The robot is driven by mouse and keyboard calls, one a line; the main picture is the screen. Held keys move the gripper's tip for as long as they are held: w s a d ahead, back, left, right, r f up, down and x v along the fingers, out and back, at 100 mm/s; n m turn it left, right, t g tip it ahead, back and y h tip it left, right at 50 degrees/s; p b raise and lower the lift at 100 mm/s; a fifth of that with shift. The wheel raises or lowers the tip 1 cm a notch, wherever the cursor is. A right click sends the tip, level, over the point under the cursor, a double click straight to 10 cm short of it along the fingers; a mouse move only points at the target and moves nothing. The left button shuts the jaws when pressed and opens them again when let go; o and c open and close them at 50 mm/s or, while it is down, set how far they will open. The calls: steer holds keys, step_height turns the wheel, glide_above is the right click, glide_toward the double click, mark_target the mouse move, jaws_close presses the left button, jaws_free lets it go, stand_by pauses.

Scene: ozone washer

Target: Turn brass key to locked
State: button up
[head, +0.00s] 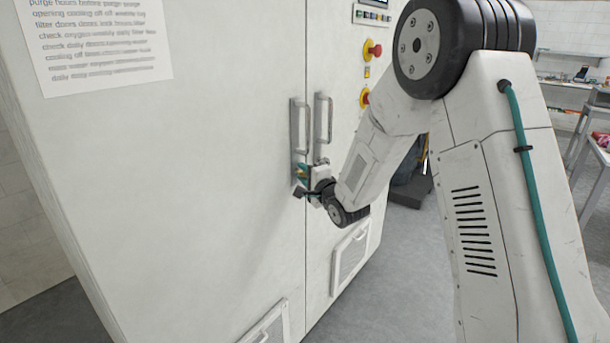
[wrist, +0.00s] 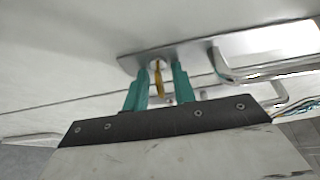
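The brass key (wrist: 159,82) sits in the lock on a metal plate (wrist: 205,50) on the cabinet door. It shows as a narrow strip in the wrist view. My gripper (wrist: 160,84) has two teal fingers, one on each side of the key, with a visible gap to it on both sides. The gripper is open and not closed on the key. In the head view my gripper (head: 302,172) is at the door just below the left handle (head: 300,127). The key is mostly hidden there by the gripper.
A second handle (head: 323,118) is right of the door seam. Red knobs (head: 373,50) on yellow bases are on the cabinet's right part. Vents (head: 350,257) are low on the doors. The handle bar (wrist: 228,66) stands out close to the right finger.

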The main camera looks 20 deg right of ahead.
jaws_close()
steer(key=shift+n, duration=0.4)
steer(key=n+t+y, duration=0.1)
steer(key=n, duration=0.2)
steer(key=shift+f, duration=0.1)
steer(key=n+t+y, duration=0.1)
steer(key=n, duration=0.3)
steer(key=n+y, duration=0.1)
steer(key=n, duration=0.2)
steer(key=n+y, duration=0.2)
steer(key=n, duration=0.2)
steer(key=shift+y, duration=0.3)
steer(key=n+y, duration=0.1)
steer(key=n, duration=0.2)
steer(key=n+g+y, duration=0.1)
steer(key=n+y, duration=0.1)
steer(key=n, duration=0.2)
steer(key=shift+n+y, duration=0.3)
steer(key=shift+n, duration=0.2)
